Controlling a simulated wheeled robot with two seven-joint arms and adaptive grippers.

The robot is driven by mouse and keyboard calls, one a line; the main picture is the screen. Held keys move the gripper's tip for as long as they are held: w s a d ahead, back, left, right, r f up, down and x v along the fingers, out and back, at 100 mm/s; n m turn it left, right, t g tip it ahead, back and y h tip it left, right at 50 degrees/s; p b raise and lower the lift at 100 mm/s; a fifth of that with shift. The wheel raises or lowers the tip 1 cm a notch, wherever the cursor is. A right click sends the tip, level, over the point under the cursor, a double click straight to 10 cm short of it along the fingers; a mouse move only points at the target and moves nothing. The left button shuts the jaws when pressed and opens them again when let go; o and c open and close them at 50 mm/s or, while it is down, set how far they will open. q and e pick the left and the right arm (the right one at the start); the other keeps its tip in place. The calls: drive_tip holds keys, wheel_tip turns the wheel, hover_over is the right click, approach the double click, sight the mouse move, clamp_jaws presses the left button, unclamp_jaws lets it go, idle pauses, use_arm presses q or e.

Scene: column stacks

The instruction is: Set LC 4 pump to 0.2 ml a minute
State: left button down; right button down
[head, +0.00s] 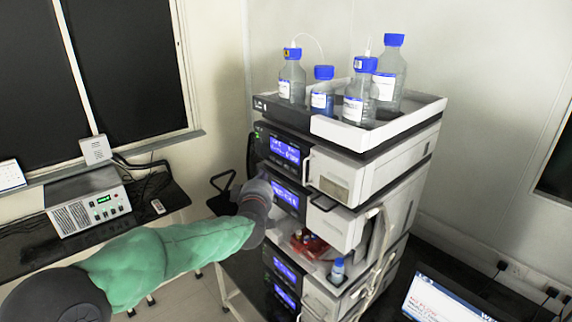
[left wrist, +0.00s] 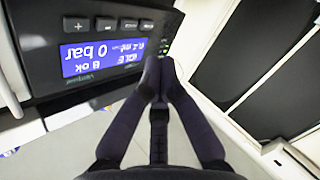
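The stack of lab modules stands at centre right in the head view. Its top module has a lit blue display (head: 285,150), and another blue display (head: 286,196) sits below it. I cannot read which module is LC 4. My left gripper (head: 251,158) is at the left side of the upper front panels, partly hidden by my wrist. In the left wrist view, my left gripper (left wrist: 160,66) has its fingertips together and empty, beside a dark panel. The panel's blue display (left wrist: 106,58) appears upside down, reading IDLE and 0 bar. Buttons (left wrist: 105,24) include plus and minus. Contact is unclear.
Blue-capped bottles (head: 291,78) stand in a white tray (head: 415,113) on top of the stack. A white box device (head: 88,207) sits on the left bench. A laptop screen (head: 445,298) is at lower right. More lit displays (head: 285,270) are lower in the stack.

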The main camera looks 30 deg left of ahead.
sight(287, 166)
use_arm(q)
drive_tip(key=shift+w+d+p, duration=0.3)
drive_tip(key=shift+w+d, duration=0.05)
drive_tip(key=shift+w, duration=0.5)
drive_tip(key=shift+w+d+p, duration=0.25)
drive_tip(key=shift+w+d, duration=0.1)
drive_tip(key=shift+w, duration=0.55)
drive_tip(key=shift+w+d+p, duration=0.3)
drive_tip(key=shift+w+d, duration=0.05)
drive_tip(key=shift+w, duration=0.5)
drive_tip(key=shift+w+d, duration=0.1)
drive_tip(key=shift+w, duration=0.05)
drive_tip(key=shift+w+d, duration=0.1)
drive_tip(key=shift+w, duration=0.15)
drive_tip(key=shift+w+d, duration=0.15)
drive_tip(key=shift+w, duration=0.2)
drive_tip(key=shift+s, duration=0.15)
idle(0.4)
drive_tip(key=shift+s+a+b, duration=0.35)
drive_tip(key=shift+s+b, duration=0.05)
drive_tip(key=shift+s, duration=0.25)
